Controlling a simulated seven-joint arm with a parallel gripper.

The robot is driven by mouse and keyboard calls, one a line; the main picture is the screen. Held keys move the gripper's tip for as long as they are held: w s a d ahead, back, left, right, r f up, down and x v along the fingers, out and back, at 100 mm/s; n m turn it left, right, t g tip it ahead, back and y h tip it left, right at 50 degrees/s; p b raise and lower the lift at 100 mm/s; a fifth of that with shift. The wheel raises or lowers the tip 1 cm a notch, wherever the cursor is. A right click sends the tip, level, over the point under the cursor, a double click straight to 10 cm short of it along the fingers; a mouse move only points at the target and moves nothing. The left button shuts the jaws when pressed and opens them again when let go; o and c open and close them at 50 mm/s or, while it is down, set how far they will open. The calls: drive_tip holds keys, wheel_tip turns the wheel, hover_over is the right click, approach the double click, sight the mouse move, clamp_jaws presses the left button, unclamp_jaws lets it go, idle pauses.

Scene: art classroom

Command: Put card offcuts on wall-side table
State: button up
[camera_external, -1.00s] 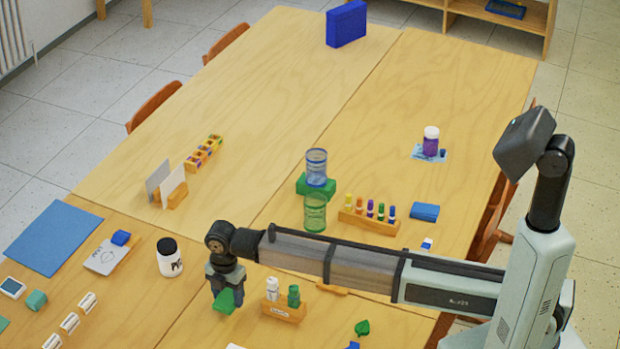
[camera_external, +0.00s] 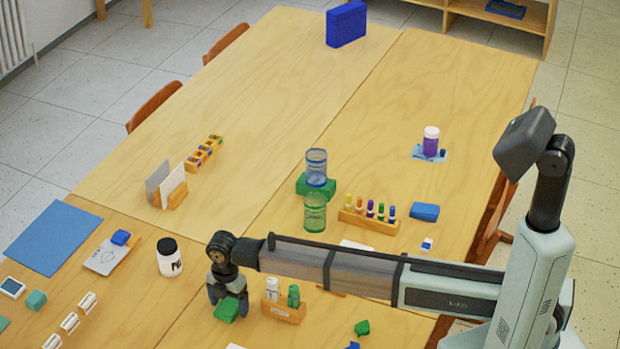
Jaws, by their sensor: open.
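A small green piece (camera_external: 227,310) lies low at my fingertips, over the front right table (camera_external: 195,330); I cannot tell if it is one of the card offcuts. My gripper (camera_external: 228,300) points down, open, with its fingers at or around this piece. I cannot see whether they touch it. Another green piece (camera_external: 362,327) and a blue piece (camera_external: 352,346) lie near the front edge of the picture. The left tables, toward the radiator wall, include a long, mostly bare one (camera_external: 225,110).
A wooden holder (camera_external: 284,311) with a white and a green bottle stands just right of my gripper. A white jar (camera_external: 170,262) stands to the left. A marker rack (camera_external: 370,222) and green mesh cup (camera_external: 315,212) stand beyond my arm.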

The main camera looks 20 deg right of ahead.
sight(230, 305)
wheel_tip(230, 305, up, 12)
drive_tip(key=shift+r, duration=0.15)
idle(0.7)
drive_tip(key=shift+w, duration=0.1)
idle(0.4)
